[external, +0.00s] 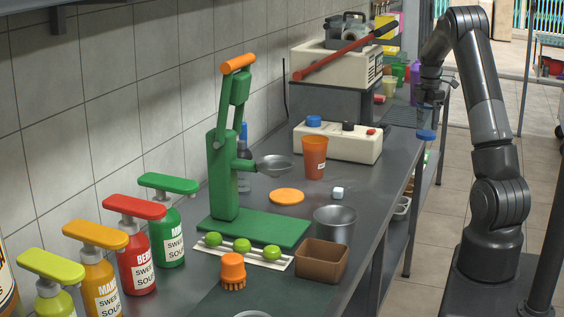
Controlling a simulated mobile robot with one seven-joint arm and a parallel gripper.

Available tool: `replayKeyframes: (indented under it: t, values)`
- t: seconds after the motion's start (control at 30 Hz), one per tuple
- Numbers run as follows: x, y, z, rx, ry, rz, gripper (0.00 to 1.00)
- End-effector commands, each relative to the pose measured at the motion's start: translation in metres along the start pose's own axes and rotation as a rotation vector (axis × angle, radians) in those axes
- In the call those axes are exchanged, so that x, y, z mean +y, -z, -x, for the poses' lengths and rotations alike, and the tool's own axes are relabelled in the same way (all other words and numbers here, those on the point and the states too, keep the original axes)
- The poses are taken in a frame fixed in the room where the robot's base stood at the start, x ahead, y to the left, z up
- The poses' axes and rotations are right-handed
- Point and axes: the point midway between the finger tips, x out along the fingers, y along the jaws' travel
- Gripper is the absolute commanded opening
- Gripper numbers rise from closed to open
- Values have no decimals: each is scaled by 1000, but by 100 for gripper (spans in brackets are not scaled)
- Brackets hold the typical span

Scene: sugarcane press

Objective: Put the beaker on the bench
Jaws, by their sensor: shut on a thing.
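My gripper (431,98) hangs at the end of my arm at the right, beyond the front edge of the bench (262,188). It is shut on the beaker (426,134), of which a blue round part shows just below the dark fingers. The rest of the beaker is small and dark against the background, so its shape and tilt are hard to tell. It appears held in the air over the aisle side, apart from the bench top.
A green press (225,165), orange cup (314,160), metal cup (335,225), brown box (321,261) and white control box (338,143) stand on the bench. Sauce bottles (132,255) line the left.

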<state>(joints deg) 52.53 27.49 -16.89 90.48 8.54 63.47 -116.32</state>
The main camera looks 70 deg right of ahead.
Motion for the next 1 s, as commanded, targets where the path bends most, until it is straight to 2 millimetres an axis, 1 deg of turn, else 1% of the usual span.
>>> replayKeyframes:
  t: [0.03,0.1,0.17,0.23,0.37,0.5,0.6,0.7,0.87,1.0]
  values:
    - [0,0,-10,0,2,0,42]
    - [0,1,-20,0,1,1,42]
    - [3,4,-26,-1,0,2,42]
    - [9,12,-33,0,0,4,42]
    - [25,34,-50,-1,1,6,42]
    - [45,60,-70,-1,1,6,42]
    - [57,76,-81,-2,-1,5,42]
    - [66,86,-90,-1,-1,4,42]
    - [71,93,-96,-1,-1,1,42]
    - [71,94,-110,0,0,1,42]
